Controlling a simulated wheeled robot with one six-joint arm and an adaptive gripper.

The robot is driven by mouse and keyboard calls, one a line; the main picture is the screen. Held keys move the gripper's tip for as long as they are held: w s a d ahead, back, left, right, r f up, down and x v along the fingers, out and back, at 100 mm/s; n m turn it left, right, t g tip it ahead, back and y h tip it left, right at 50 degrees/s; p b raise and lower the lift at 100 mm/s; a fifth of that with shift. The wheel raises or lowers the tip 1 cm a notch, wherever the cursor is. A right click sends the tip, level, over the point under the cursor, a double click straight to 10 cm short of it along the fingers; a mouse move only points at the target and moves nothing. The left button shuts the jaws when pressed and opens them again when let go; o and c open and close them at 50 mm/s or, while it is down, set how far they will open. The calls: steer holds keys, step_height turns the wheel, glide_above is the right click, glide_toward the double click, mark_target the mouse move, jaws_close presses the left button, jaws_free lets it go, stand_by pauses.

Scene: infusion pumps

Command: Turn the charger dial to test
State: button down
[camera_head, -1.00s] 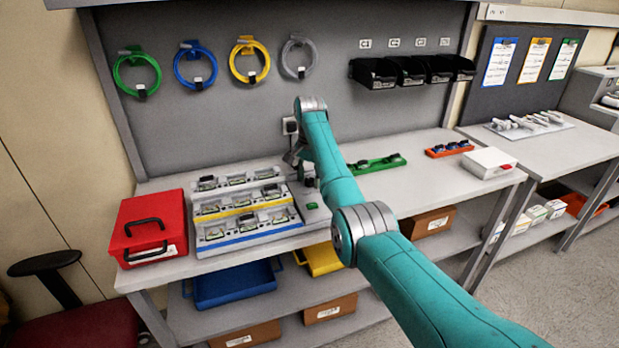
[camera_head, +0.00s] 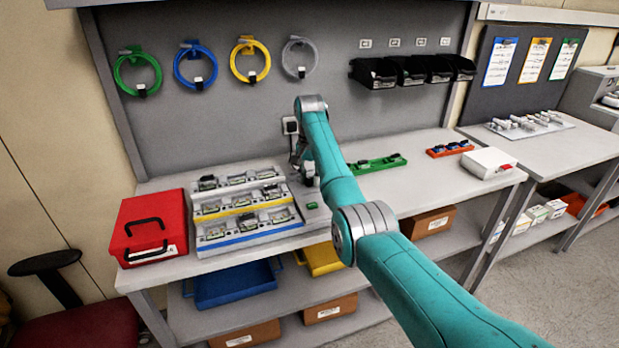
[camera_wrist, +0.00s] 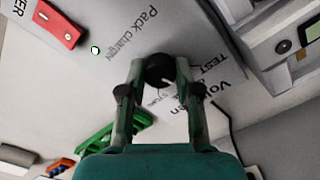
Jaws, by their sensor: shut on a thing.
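The charger dial (camera_wrist: 158,68) is a small round black knob on a light grey panel, with printed labels around it. "Pack charger" is printed above it and "TEST" to its right in the wrist view; another label beside it is partly covered. A white mark shows on the knob's lower right part, but I cannot tell exactly which label it lines up with. My gripper (camera_wrist: 160,76) is shut on the dial, one green finger on each side. In the head view the charger panel (camera_head: 313,212) is at the right end of the tiered trays, and my arm partly hides it.
A red rocker switch (camera_wrist: 58,26) and a lit green lamp (camera_wrist: 95,50) are on the panel. Tiered battery trays (camera_head: 248,238) stand left of the charger, beside a red case (camera_head: 135,217). A green tray (camera_head: 365,167) lies to the right.

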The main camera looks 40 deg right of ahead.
mark_target(310, 179)
steer(key=n, duration=0.5)
steer(key=shift+n, duration=0.4)
stand_by(0.4)
steer(key=c, duration=0.8)
jaws_free()
steer(key=shift+r, duration=0.15)
steer(key=shift+r, duration=3.6)
